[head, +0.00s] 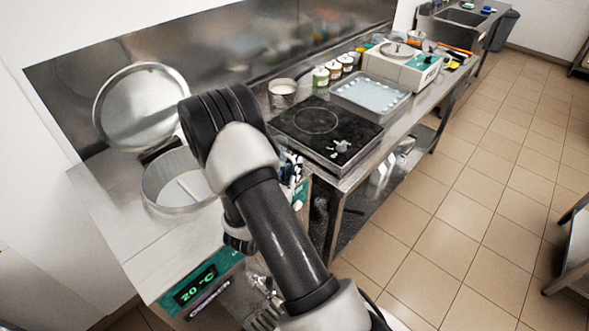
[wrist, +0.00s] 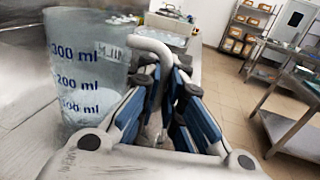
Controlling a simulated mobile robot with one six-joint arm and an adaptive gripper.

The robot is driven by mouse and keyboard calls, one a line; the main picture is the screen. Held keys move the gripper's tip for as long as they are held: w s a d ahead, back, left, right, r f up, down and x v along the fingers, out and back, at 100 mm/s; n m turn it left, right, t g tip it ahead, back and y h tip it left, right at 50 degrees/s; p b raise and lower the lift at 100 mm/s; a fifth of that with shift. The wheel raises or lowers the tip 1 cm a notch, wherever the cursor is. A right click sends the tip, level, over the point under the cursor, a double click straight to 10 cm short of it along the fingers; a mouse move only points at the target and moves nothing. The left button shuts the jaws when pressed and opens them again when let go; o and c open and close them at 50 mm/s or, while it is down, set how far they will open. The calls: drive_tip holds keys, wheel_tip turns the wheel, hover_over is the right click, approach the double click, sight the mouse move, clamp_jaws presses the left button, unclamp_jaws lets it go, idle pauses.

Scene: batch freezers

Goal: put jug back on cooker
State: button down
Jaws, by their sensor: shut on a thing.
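The jug (wrist: 88,75) is a clear, frosted measuring jug with blue ml marks, at the left of the wrist view. Its pale handle (wrist: 150,45) runs down between the fingers of my gripper (wrist: 172,88), which is shut on it. In the head view my arm hides the jug and most of the gripper. The cooker (head: 318,121), a flat black plate with a ring mark and a knob at its front, lies on the steel bench, right of my arm. Its top looks bare.
Left of my arm stands a steel machine with a round open tub (head: 165,203), a raised round lid (head: 142,105) and a "20 °C" display (head: 195,286).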

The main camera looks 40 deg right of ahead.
drive_tip(key=shift+r, duration=0.1)
drive_tip(key=c, duration=1.7)
unclamp_jaws()
